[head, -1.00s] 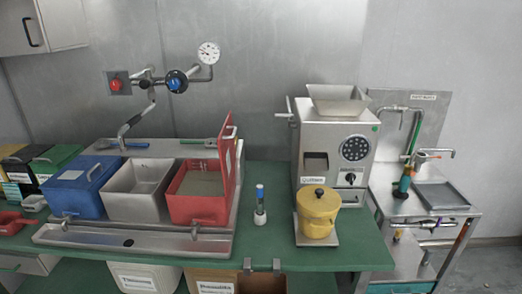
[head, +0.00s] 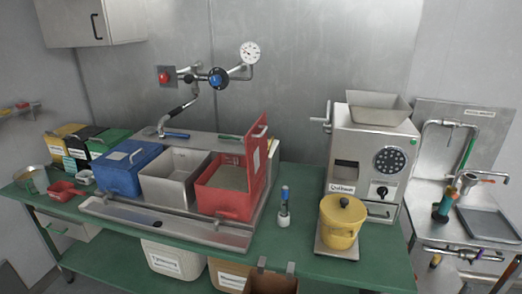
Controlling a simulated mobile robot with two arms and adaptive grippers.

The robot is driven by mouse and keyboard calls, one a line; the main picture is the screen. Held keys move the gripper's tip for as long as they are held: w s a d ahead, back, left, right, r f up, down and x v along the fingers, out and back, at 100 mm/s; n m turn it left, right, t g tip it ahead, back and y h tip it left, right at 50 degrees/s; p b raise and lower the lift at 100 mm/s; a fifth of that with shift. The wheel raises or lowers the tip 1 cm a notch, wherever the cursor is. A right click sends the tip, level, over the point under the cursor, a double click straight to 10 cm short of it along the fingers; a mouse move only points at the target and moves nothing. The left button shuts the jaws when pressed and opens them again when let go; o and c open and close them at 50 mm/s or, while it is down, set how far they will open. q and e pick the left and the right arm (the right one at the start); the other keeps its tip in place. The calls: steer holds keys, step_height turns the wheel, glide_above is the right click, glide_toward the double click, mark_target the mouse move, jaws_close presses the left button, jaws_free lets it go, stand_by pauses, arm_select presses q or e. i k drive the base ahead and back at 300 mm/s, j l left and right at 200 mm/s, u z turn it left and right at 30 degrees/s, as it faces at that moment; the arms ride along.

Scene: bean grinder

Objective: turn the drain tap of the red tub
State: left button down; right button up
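The red tub (head: 223,203) stands at the right end of a row of three tubs on a steel drain tray (head: 165,223). Its red lid (head: 257,160) stands raised on its right side. A flat grey-brown surface shows inside it. A small grey drain tap (head: 218,217) sits low on its front, over the tray; its handle position is too small to tell. Neither of my grippers is in view.
A blue lidded tub (head: 128,176) and an open grey tub (head: 172,190) stand left of it. A small blue-topped bottle (head: 284,207), a yellow pot (head: 342,228) and the grinder (head: 372,155) stand to the right. A faucet pipe (head: 182,106) hangs behind. The green bench front (head: 130,238) is clear.

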mark_target(229, 214)
steer(key=i+j, duration=0.2)
steer(key=i, duration=0.2)
steer(key=i+j, duration=0.15)
steer(key=i, duration=0.25)
steer(key=i+j, duration=0.2)
steer(key=i, duration=0.15)
steer(key=k+j, duration=0.55)
steer(key=i+j, duration=0.1)
steer(key=i, duration=0.4)
